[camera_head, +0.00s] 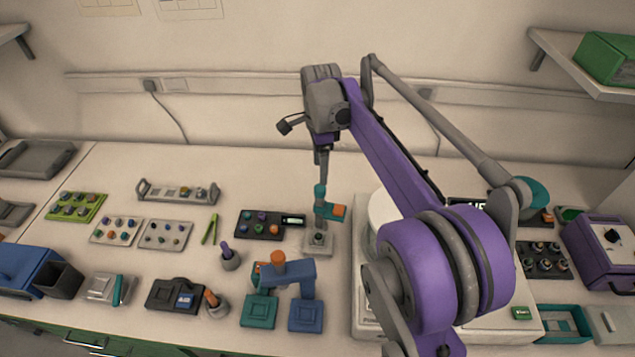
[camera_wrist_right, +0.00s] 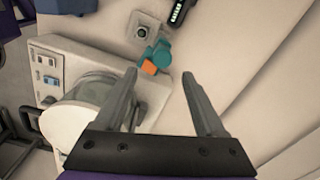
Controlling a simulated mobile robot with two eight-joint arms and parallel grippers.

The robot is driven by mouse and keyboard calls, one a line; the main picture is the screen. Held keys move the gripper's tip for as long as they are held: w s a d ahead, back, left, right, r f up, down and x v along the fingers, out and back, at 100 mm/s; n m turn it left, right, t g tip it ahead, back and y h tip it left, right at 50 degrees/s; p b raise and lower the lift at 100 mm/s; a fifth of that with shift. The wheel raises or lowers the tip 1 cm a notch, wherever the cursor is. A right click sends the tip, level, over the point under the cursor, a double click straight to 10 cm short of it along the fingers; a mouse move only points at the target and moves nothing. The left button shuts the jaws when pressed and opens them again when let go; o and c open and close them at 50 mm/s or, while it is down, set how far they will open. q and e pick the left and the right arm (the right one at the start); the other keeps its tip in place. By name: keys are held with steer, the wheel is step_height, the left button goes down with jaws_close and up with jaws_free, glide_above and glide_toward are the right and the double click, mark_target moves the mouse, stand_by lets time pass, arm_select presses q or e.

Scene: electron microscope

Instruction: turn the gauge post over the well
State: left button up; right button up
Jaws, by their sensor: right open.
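The gauge post (camera_head: 320,203) is teal with an orange block on its right side. It stands upright over a square grey base (camera_head: 316,246) near the middle of the bench. In the right wrist view the teal top of the post (camera_wrist_right: 158,54) and its orange block lie beyond my fingertips, and the base (camera_wrist_right: 143,30) shows a dark round spot, perhaps the well. My right gripper (camera_head: 321,160) points down above the post and looks apart from it. Its fingers are open and empty in the wrist view (camera_wrist_right: 160,75). My left gripper is not in view.
A white machine (camera_head: 362,315) stands close right of the post, partly behind my right arm. A dark tray with a display (camera_head: 262,225) lies left of the base. A blue and teal stand (camera_head: 303,275) is in front. A purple box (camera_head: 600,250) is at far right.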

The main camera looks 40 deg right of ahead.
mark_target(319, 188)
steer(key=f, duration=0.7)
steer(key=shift+w+f, duration=0.15)
steer(key=shift+w, duration=0.1)
jaws_close()
stand_by(1.1)
